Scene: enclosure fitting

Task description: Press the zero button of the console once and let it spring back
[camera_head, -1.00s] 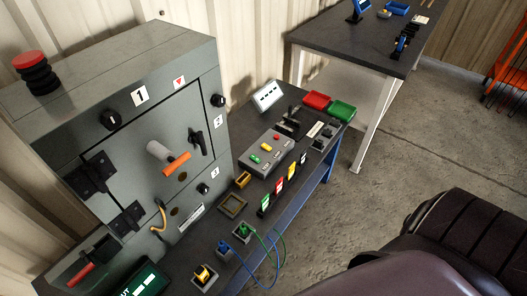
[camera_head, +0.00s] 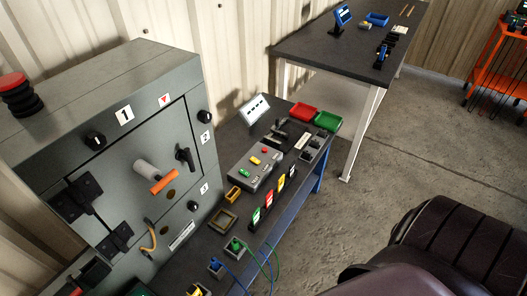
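A grey control box (camera_head: 257,166) lies on the dark bench and carries a red button (camera_head: 264,150), a yellow button (camera_head: 255,160) and a green button (camera_head: 244,173). No zero marking is legible on it, so I cannot tell whether it is the console. A dark unit with a green edge (camera_head: 141,290) is mostly cut off at the bottom left. Neither of my grippers is in view.
A grey cabinet (camera_head: 150,150) with knobs and an orange-tipped handle stands at the left. Red (camera_head: 303,111) and green (camera_head: 327,121) trays sit at the bench's far end. A second table (camera_head: 330,55) stands behind. A dark padded seat (camera_head: 445,240) fills the lower right.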

